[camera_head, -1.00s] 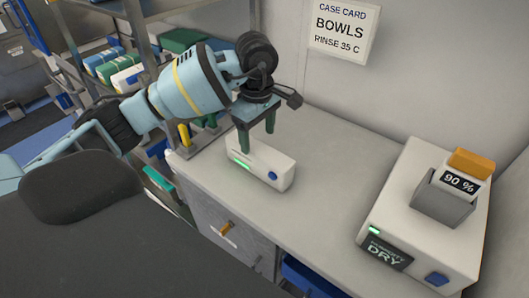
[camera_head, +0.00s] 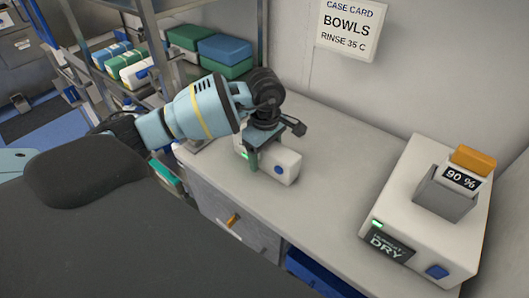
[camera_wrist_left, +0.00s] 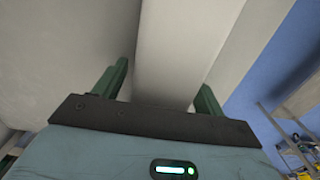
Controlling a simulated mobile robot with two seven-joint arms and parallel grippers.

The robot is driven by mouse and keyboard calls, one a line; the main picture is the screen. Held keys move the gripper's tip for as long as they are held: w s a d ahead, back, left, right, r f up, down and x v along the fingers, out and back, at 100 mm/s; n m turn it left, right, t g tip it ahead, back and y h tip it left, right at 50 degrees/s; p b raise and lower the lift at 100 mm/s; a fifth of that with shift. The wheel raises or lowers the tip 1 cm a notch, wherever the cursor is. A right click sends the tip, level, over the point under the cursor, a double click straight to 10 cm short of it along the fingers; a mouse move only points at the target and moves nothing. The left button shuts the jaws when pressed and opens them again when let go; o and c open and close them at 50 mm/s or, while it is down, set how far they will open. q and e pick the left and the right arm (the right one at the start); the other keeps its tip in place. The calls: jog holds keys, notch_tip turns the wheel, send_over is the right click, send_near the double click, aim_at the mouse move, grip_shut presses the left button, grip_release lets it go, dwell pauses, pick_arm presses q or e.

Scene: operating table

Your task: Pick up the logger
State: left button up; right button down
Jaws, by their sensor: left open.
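The logger appears to be the small white box (camera_head: 286,164) with a green light and a blue button, lying on the counter; no label on it is readable. My left gripper (camera_head: 266,152) is over it, pointing down, with a green finger in front of the box's near face. The far finger is hidden in the head view. In the left wrist view, my open left gripper (camera_wrist_left: 160,90) has its two green fingers on either side of a white body (camera_wrist_left: 178,50), apparently that box. I cannot tell whether they touch it. My right gripper is not in view.
A larger white unit (camera_head: 415,190) marked DRY stands at the right, with a grey holder (camera_head: 445,195) and an orange-topped 90 % display (camera_head: 462,178) on it. The counter (camera_head: 330,185) between is clear. A shelf rack (camera_head: 155,60) with boxes stands behind the arm.

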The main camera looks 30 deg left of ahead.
pick_arm(q)
jog(key=c, duration=1.1)
jog(key=shift+c, duration=0.2)
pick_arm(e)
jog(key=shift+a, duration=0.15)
pick_arm(q)
jog(key=shift+r, duration=0.15)
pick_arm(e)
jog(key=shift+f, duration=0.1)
pick_arm(q)
jog(key=shift+w+r, duration=0.1)
jog(key=shift+r, duration=0.45)
notch_tip(320, 180, up, 2)
jog(key=shift+r+b, duration=0.2)
jog(key=shift+b, duration=0.1)
jog(key=s+d, duration=0.3)
jog(key=d, duration=0.1)
jog(key=s+d, duration=0.4)
jog(key=s+d+r, duration=0.1)
jog(key=s+d, duration=0.2)
jog(key=d, duration=0.1)
jog(key=shift+s+r+b, duration=0.1)
jog(key=shift+s+b, duration=0.2)
jog(key=shift+s, duration=0.1)
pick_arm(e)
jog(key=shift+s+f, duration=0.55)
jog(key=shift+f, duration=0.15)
